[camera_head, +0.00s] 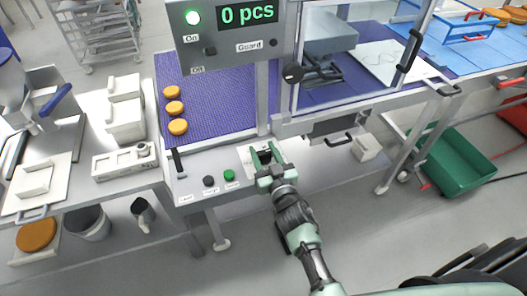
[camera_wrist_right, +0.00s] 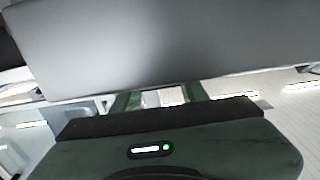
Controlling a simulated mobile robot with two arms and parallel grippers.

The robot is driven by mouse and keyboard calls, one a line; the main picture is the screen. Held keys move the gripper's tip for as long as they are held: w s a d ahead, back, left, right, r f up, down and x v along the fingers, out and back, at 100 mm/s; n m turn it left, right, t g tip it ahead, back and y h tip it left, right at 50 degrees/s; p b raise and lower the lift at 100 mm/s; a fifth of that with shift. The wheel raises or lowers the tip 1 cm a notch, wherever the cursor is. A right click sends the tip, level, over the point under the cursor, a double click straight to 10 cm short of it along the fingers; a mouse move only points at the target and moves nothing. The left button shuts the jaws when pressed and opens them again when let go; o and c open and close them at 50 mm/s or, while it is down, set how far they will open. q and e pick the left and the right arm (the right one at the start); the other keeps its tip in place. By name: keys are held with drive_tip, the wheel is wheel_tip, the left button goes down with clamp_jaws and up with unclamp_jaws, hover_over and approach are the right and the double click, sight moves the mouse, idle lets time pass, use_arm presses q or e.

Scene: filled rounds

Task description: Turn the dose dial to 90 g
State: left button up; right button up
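My right gripper (camera_head: 268,154) is over the front control panel (camera_head: 210,168) of the machine. Its two green fingers point away from me and stand apart, with nothing visible between them. A pale plate or label shows around the fingertips; I cannot make out a dose dial there, and the gripper may hide it. In the right wrist view the fingers (camera_wrist_right: 168,98) are apart below a large grey surface (camera_wrist_right: 160,45) that fills the top. My left gripper is not in view.
A green button (camera_head: 229,175) and a black knob (camera_head: 208,181) sit left of the gripper. The display (camera_head: 248,14) reads "0 pcs". Several orange rounds (camera_head: 175,108) lie on the purple belt (camera_head: 213,105). A green crate (camera_head: 462,166) stands at right.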

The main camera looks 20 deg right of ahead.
drive_tip(key=shift+r+n+y+p, duration=0.15)
drive_tip(key=shift+n+y+p, duration=0.45)
drive_tip(key=shift+y+p, duration=0.35)
drive_tip(key=shift+d+n+g+y+p, duration=0.15)
drive_tip(key=shift+n+g+y+p, duration=0.15)
drive_tip(key=shift+n+y+p, duration=0.5)
drive_tip(key=shift+n+y, duration=0.4)
drive_tip(key=shift+y, duration=0.45)
drive_tip(key=n+y, duration=0.1)
drive_tip(key=g+y, duration=0.1)
drive_tip(key=shift+f+n+g+y, duration=0.2)
drive_tip(key=shift+n+g+y, duration=0.1)
drive_tip(key=shift+n, duration=0.1)
drive_tip(key=shift+w+f+n+g+y+b, duration=0.1)
drive_tip(key=shift+f+n+g+y+b, duration=0.05)
drive_tip(key=shift+n+g+y+b, duration=0.9)
drive_tip(key=n+g+y+b, duration=0.2)
drive_tip(key=y+b, duration=0.1)
drive_tip(key=shift+n+g+y, duration=0.25)
drive_tip(key=shift+g+y, duration=0.1)
drive_tip(key=shift+n+g+y+b, duration=0.8)
drive_tip(key=shift+n+g+b, duration=0.2)
drive_tip(key=shift+g+b, duration=0.3)
drive_tip(key=shift+r, duration=0.2)
